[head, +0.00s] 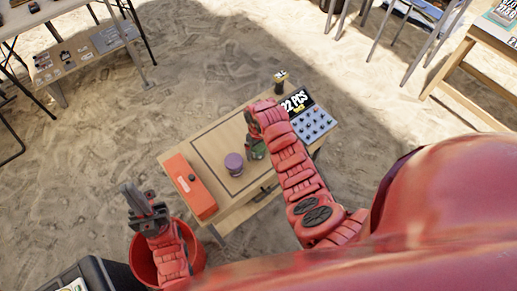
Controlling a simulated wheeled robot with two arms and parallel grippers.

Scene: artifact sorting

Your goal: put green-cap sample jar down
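The green-cap sample jar (257,150) is on or just above the wooden table, right beside the purple-capped jar.
The purple-capped jar (234,164) stands mid-table (214,140). An orange-red box (189,187) lies along the left edge. A tray of small dark pieces (314,123) and a black sign (296,103) occupy the right end. The red bucket (143,262) stands on the ground.

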